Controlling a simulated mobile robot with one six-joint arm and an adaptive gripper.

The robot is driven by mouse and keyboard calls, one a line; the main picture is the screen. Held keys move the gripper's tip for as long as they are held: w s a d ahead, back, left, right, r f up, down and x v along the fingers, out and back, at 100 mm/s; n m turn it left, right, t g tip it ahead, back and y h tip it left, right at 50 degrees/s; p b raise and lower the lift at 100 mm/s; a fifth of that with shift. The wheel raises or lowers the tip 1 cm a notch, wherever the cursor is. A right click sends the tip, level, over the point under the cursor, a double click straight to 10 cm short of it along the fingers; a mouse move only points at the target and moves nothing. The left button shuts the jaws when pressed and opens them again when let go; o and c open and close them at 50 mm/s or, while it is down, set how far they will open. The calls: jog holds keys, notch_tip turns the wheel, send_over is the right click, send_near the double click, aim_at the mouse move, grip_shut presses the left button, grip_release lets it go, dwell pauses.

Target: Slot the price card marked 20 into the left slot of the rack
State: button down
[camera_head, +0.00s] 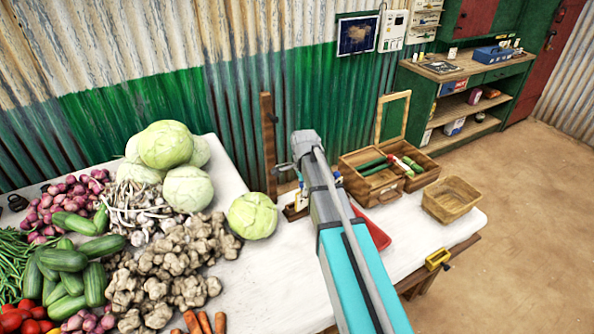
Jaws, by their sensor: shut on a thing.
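My arm reaches up from the lower right across the table, and its wrist end stands over the middle of the table. My gripper's fingers are hidden behind the arm, so neither they nor anything in them shows. A small wooden piece with pale and bluish bits (294,211) shows just left of the arm; it may be part of the rack, but it is too small and covered to tell. The price card marked 20 and the left slot cannot be made out.
Cabbages (252,215), ginger (160,275) and cucumbers (62,260) fill the table's left. A red tray (371,231) is partly behind my arm. A wooden box (374,186) and an empty basket (451,200) stand right. The white tabletop (412,240) is bare before the basket.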

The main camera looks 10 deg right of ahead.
jog(key=w+m, duration=0.2)
jog(key=w, duration=0.7)
jog(key=shift+w, duration=0.3)
jog(key=shift+f+b, duration=0.25)
jog(key=shift+b, duration=0.05)
jog(key=shift+f+b, duration=2.7)
jog(key=shift+f+b, duration=0.3)
jog(key=shift+f+b, duration=1.15)
jog(key=shift+f, duration=0.05)
jog(key=shift+f, duration=0.1)
